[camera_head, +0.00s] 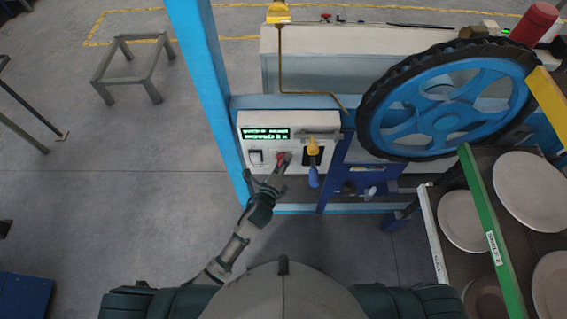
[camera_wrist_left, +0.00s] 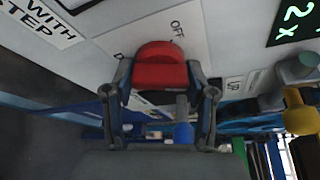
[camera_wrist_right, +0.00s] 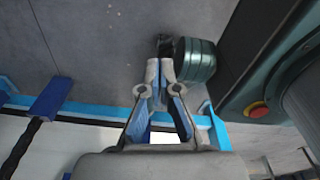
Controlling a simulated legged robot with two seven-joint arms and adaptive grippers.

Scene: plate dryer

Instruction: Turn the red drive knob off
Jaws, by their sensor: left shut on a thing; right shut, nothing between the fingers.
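The red drive knob (camera_head: 281,156) is on the white control panel (camera_head: 301,176), below the green display. In the left wrist view the red knob (camera_wrist_left: 160,72) sits on a pale label plate with the word OFF (camera_wrist_left: 177,28) above it, slightly right. My left gripper (camera_head: 279,163) is at the panel, its fingers on either side of the knob and shut on it; the fingers also show in the left wrist view (camera_wrist_left: 159,66). My right gripper (camera_wrist_right: 160,66) is shut and empty, away from the panel, seen only in the right wrist view.
A big blue wheel (camera_head: 440,105) and a rack with plates (camera_head: 465,221) stand right. The floor at left is mostly open.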

